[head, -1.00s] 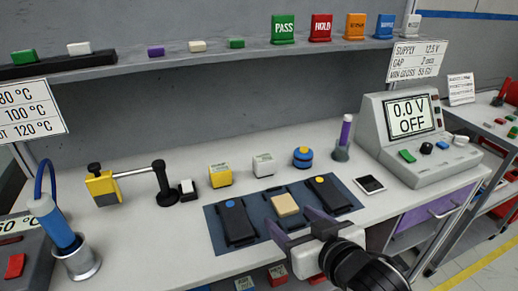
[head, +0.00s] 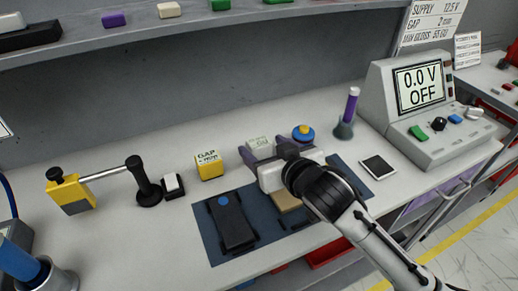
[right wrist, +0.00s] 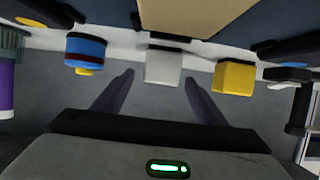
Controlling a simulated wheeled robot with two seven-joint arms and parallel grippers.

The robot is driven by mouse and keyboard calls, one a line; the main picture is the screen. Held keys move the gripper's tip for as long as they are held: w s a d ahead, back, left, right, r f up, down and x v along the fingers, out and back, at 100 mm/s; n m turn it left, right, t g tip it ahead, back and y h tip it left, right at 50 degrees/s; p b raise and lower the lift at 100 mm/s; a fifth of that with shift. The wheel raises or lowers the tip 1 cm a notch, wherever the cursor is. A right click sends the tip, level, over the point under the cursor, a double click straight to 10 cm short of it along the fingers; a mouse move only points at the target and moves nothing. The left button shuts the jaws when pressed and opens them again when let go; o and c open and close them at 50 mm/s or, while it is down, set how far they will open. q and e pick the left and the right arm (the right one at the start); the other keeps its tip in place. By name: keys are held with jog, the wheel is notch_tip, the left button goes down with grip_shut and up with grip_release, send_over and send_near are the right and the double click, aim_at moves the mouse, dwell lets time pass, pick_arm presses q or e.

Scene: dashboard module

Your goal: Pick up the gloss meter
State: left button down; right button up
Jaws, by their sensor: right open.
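A small pale grey box with a label (head: 259,144) stands on the bench, between the yellow GAP block and the blue round piece. I take it for the gloss meter, though its label is too small to read. My right gripper (head: 266,156) is just in front of it, open and empty, with purple fingers. In the right wrist view the pale box (right wrist: 163,66) lies centred between the open fingertips (right wrist: 159,78), just ahead of them. The gripper hides the box's lower part in the head view. My left gripper is not in view.
The yellow block (head: 208,166) is close on the left, the blue round piece (head: 303,134) close on the right. A dark blue mat (head: 209,234) with a black device (head: 232,222) lies in front. The power supply (head: 425,110) stands at the right. A shelf (head: 180,32) runs above.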

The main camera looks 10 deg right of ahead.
aim_at(263, 147)
jog(key=x, duration=0.3)
jog(key=shift+w+a+f, duration=0.1)
jog(key=shift+f, duration=0.05)
jog(key=c, duration=1.2)
